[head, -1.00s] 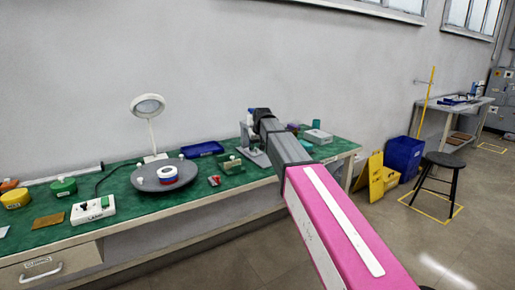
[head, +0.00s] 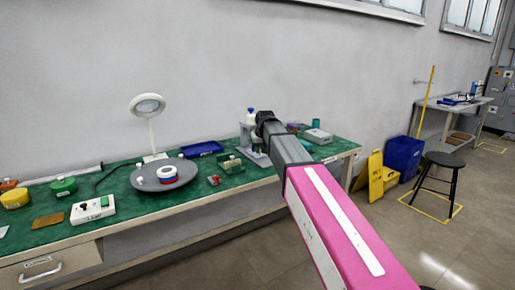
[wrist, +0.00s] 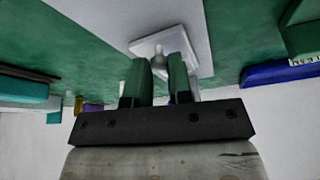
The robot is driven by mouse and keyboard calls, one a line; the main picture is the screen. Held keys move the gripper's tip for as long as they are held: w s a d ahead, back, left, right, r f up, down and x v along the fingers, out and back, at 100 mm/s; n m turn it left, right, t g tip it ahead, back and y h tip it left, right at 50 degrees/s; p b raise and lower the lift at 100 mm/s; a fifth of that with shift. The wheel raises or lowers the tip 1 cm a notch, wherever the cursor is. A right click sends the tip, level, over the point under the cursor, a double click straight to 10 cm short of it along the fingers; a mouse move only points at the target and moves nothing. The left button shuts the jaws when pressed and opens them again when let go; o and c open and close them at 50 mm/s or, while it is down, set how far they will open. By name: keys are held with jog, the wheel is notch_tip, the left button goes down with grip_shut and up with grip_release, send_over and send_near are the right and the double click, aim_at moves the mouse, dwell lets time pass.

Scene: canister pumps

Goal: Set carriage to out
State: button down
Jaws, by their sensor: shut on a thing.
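A grey upright stand (head: 245,137) with a base stands at the back of the green bench, and I take it to hold the carriage. My arm's dark end, with my gripper (head: 264,118), is right beside it and partly hides it. In the wrist view my two green fingers (wrist: 157,66) close around a small pale knob. The knob sits on a white square plate (wrist: 147,46), which lies against a broader grey slab (wrist: 190,14). Neither view shows a label for the carriage's position.
A green block (head: 231,165), a grey round tray (head: 144,180), a lamp (head: 148,105) and a blue tray (head: 203,149) are to the left. A grey box (head: 318,136) is to the right.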

jog(key=s+d, duration=0.1)
jog(key=s, duration=0.1)
jog(key=s+d, duration=0.2)
jog(key=s, duration=0.1)
jog(key=s+d, duration=0.2)
jog(key=shift+s, duration=0.15)
jog(key=c, duration=1)
grip_release()
jog(key=shift+s, duration=0.1)
jog(key=shift+r, duration=0.1)
jog(key=v, duration=1)
jog(key=shift+s+r, duration=0.1)
jog(key=shift+r, duration=0.2)
